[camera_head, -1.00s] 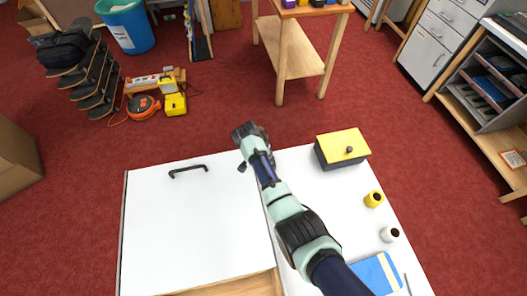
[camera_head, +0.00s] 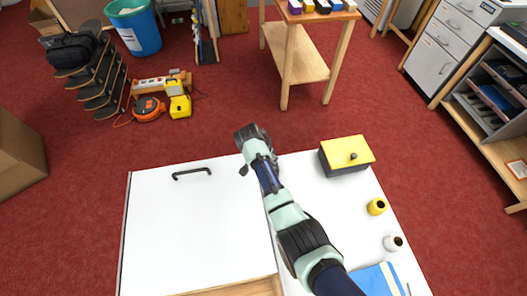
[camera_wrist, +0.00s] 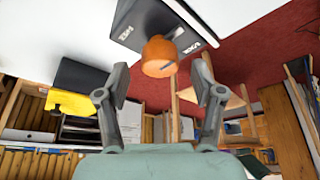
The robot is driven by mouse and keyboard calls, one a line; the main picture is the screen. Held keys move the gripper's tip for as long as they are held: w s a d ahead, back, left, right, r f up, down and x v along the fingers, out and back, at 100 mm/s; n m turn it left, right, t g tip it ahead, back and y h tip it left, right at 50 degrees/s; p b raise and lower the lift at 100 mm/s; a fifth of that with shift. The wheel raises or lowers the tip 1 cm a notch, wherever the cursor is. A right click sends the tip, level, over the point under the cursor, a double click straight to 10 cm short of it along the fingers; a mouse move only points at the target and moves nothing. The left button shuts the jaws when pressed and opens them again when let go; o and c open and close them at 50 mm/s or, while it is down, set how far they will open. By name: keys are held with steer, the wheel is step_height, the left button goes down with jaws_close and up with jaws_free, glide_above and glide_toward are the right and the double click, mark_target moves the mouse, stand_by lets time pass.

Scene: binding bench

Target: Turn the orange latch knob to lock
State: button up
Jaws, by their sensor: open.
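The orange latch knob (camera_wrist: 160,57) shows in the wrist view, on a dark plate (camera_wrist: 140,22) with white lettering that I cannot read clearly. A thin grey bar or mark lies across the knob's face, slightly tilted. My gripper (camera_wrist: 160,76) is open, with one finger on each side of the knob's position in the picture. The knob appears just beyond the fingertips, and I see no contact. In the head view my gripper (camera_head: 253,138) is at the far edge of the white bench, and the knob and plate are hidden there.
A white panel (camera_head: 190,225) with a black handle (camera_head: 191,173) is left of my arm. A yellow-lidded dark box (camera_head: 346,155), a yellow spool (camera_head: 377,206), a white spool (camera_head: 392,243) and a blue item (camera_head: 378,280) are to its right. Red floor lies beyond the bench.

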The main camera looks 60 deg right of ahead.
steer(key=v, duration=1)
